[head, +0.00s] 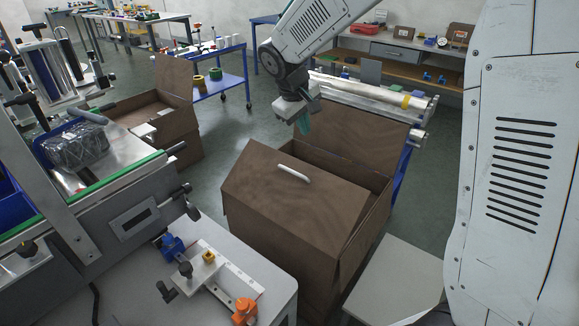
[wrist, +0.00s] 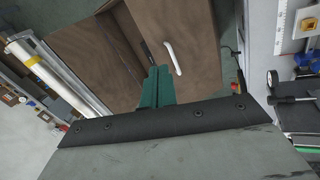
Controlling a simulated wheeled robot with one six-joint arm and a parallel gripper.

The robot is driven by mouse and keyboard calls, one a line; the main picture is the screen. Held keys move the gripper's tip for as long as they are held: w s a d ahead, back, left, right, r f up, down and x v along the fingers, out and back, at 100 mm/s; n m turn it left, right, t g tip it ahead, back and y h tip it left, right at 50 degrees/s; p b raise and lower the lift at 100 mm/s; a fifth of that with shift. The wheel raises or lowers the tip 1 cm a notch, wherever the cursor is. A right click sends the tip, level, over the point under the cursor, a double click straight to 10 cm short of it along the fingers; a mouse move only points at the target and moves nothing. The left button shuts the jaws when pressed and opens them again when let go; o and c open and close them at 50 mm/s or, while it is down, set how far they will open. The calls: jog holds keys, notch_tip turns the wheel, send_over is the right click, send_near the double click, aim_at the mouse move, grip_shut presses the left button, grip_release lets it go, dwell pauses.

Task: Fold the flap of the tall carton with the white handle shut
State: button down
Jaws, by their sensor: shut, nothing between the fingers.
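The tall brown carton (head: 265,235) stands in the middle of the head view. Its flap with the white handle (head: 293,173) lies tilted over the near part of the top, and an open gap shows beyond it. Another flap (head: 355,135) stands up at the far side. My gripper (head: 303,122) is above the carton's far side, its green fingers shut and empty. In the wrist view, the fingers (wrist: 157,85) point towards the carton, with the white handle (wrist: 172,57) just right of them. I cannot tell whether they touch the carton.
A second brown carton (head: 178,130) with a raised flap stands at the left. A machine with a green-edged bed (head: 120,185) and a grey table with clamps (head: 225,285) are at the near left. A roller unit (head: 375,92) stands behind the carton. A pale board (head: 395,280) is at the near right.

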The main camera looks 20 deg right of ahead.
jog(key=w+a+f+n, duration=0.2)
jog(key=w+a+f, duration=0.3)
jog(key=w+f, duration=0.5)
send_near(291, 170)
jog(key=shift+t, duration=0.3)
jog(key=x, duration=0.7)
jog(key=shift+s, duration=0.3)
jog(key=shift+f, duration=0.1)
